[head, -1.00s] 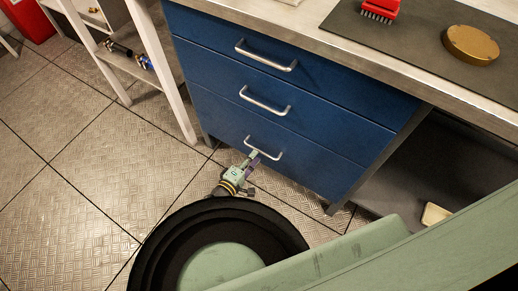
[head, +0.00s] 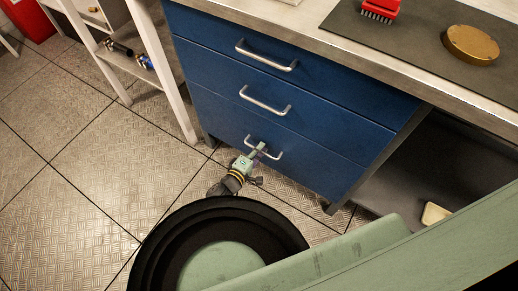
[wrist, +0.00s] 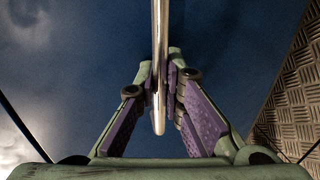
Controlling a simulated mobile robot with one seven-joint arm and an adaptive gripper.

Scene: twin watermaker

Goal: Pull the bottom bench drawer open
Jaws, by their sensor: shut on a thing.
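The blue bottom drawer front (head: 315,170) is the lowest of three and looks flush with those above. Its metal bar handle (head: 274,155) runs slanting across the front. My gripper (head: 260,149) reaches it from the lower left, with its fingers at the middle of the handle. In the wrist view the handle (wrist: 160,45) stands upright in the picture, and the purple-padded fingers of my gripper (wrist: 163,88) are closed around it from both sides. The fingers hide part of the handle in the head view.
Two more drawers with handles (head: 265,102) are above, under the metal bench top (head: 310,38). A white-legged rack (head: 175,80) stands left of the bench. An open bay (head: 425,170) lies right of the drawers. Tiled floor (head: 90,190) at the left is clear.

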